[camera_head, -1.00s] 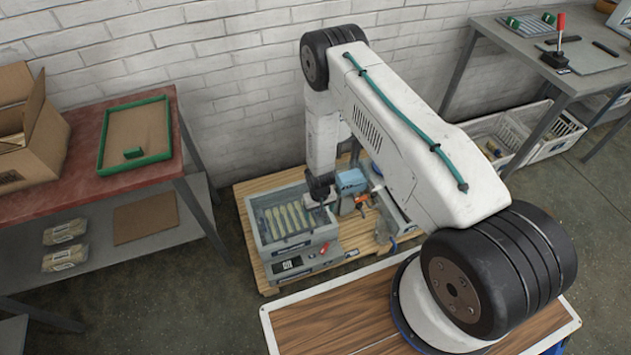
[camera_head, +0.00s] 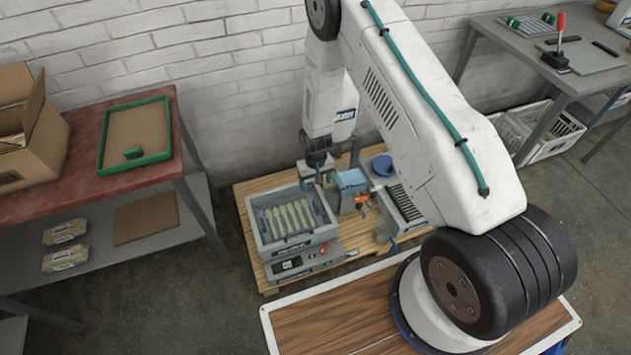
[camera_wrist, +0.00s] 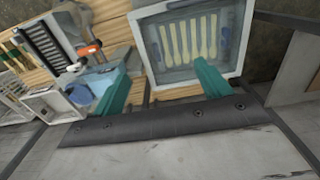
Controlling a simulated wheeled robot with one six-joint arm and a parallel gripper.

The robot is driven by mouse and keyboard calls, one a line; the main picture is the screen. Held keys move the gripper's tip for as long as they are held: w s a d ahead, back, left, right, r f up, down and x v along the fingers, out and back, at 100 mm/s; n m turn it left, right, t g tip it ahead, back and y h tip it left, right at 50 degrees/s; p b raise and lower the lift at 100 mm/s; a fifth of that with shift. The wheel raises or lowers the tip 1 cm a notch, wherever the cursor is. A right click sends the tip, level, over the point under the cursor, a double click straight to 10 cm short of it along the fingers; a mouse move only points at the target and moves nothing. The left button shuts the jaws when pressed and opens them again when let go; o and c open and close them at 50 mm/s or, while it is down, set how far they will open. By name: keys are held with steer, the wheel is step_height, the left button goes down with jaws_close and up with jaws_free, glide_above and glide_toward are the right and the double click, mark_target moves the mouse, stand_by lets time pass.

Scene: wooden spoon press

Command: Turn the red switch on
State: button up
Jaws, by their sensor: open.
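The grey press box (camera_head: 290,225) stands on the wooden pallet, with several pale wooden spoons (camera_head: 287,217) in a row inside it. A small red switch (camera_head: 324,248) is on its front right side; its exact position is too small to tell. My gripper (camera_head: 318,178) is above the back right edge of the box, apart from the switch. In the wrist view the box (camera_wrist: 240,70) is ahead, and my gripper's teal fingers (camera_wrist: 160,84) are spread wide with nothing between them. The red switch does not show clearly there.
A blue device (camera_head: 350,183) with an orange part stands right of the box, beside a dark slotted rack (camera_head: 402,203) and a blue bowl (camera_head: 383,165). A red-topped table (camera_head: 80,130) is at left. A grey table (camera_head: 560,55) at right holds a red-handled lever (camera_head: 561,25).

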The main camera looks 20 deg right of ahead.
steer(key=shift+c, duration=1.2)
steer(key=shift+s+a+f, duration=0.4)
steer(key=c, duration=0.6)
steer(key=shift+o, duration=0.2)
steer(key=s+a+f+g, duration=0.1)
steer(key=s+a+f, duration=0.2)
steer(key=s+f, duration=0.25)
steer(key=m+t+h, duration=0.4)
steer(key=m, duration=0.6)
glide_toward(325, 247)
steer(key=x, duration=0.8)
steer(key=shift+f, duration=0.2)
